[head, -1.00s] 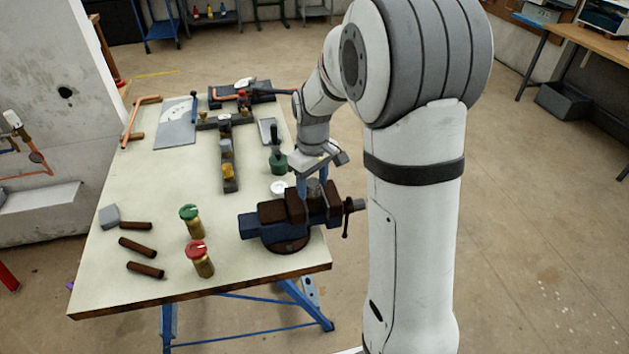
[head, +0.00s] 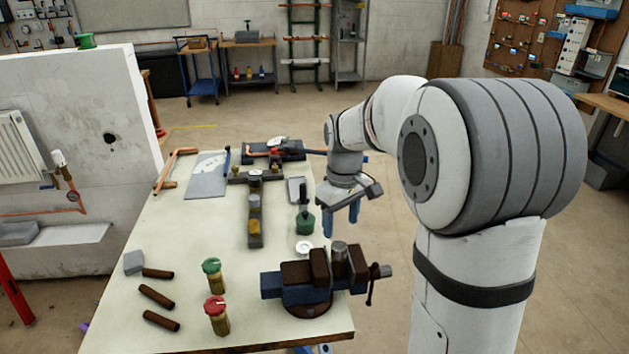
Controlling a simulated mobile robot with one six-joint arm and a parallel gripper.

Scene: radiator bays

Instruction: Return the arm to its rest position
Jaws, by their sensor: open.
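My gripper (head: 341,218) hangs at the right edge of the workbench (head: 185,235), with its blue fingers pointing down. The fingers are apart with nothing between them.
A blue and brown vise (head: 285,290) is clamped at the near right of the bench. A wall (head: 75,130) rises at left. Floor right of the bench is clear.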

